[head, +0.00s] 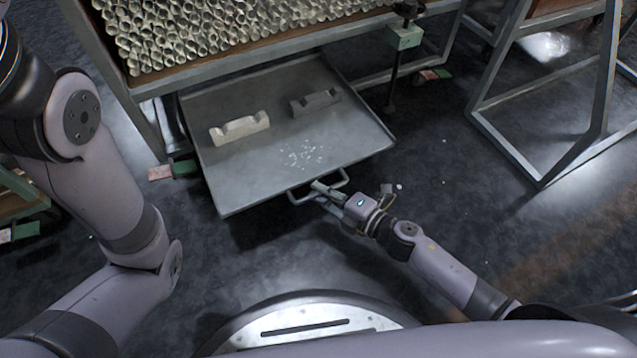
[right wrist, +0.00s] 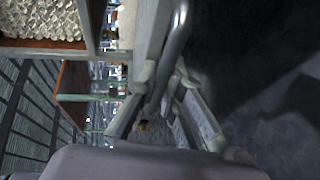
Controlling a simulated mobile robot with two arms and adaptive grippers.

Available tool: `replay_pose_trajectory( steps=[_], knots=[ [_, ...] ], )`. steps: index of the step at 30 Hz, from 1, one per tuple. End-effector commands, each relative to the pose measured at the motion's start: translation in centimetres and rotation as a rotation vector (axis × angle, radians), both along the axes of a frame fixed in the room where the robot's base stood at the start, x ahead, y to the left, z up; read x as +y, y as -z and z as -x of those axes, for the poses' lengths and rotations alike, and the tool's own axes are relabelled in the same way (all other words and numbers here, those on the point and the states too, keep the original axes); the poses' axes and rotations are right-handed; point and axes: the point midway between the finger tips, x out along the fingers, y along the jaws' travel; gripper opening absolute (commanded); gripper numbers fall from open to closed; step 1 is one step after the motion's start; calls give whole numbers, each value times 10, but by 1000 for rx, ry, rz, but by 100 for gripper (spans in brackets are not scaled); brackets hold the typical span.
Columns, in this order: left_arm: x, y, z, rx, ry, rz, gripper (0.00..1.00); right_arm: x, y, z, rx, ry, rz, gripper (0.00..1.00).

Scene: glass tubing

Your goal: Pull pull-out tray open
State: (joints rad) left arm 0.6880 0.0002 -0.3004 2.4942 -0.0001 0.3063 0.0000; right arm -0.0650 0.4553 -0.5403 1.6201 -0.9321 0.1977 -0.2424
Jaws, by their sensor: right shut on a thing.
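The pull-out tray (head: 245,175) is a flat grey metal tray that sticks out from under a rack of glass tubes. A bar handle (head: 297,199) is fixed to its front edge. My right gripper (head: 322,187) is at the handle and is shut on its bar. In the right wrist view the handle (right wrist: 176,35) runs between the fingers of the gripper (right wrist: 165,88). My left arm shows at the left of the head view, but its gripper is out of view.
On the tray lie a pale notched block (head: 239,129), a dark notched block (head: 315,102) and small glass bits (head: 303,154). The rack of tubes (head: 200,35) stands above. A metal frame (head: 545,150) stands at the right. The floor in front of the tray is clear.

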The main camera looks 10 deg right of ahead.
Motion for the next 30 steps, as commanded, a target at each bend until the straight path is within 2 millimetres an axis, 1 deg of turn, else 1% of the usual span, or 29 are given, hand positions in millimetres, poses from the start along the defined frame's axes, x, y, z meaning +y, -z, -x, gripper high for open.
replay_pose_trajectory(
  steps=[4, 11, 12, 20, 21, 30],
  knots=[
    [0, 2, -2, 10, 0, 0, 40, -1, 0, 1, 2, 0, -2, 0],
    [1, 2, 1, 3, 1, 2, 40, -1, 0, 1, 1, -1, -2, 0],
    [1, 2, 1, 1, 1, 2, 40, -1, 0, 1, 1, -1, -2, 11],
    [1, 2, 3, -5, 0, 1, 40, -1, 0, 1, 1, 0, -1, 29],
    [1, 2, 3, -5, 0, 1, 40, 0, 0, 1, 0, 0, 0, 30],
    [1, 0, 2, -6, -1, 2, 40, -2, 0, 2, 1, 0, 1, 30]
  ],
)
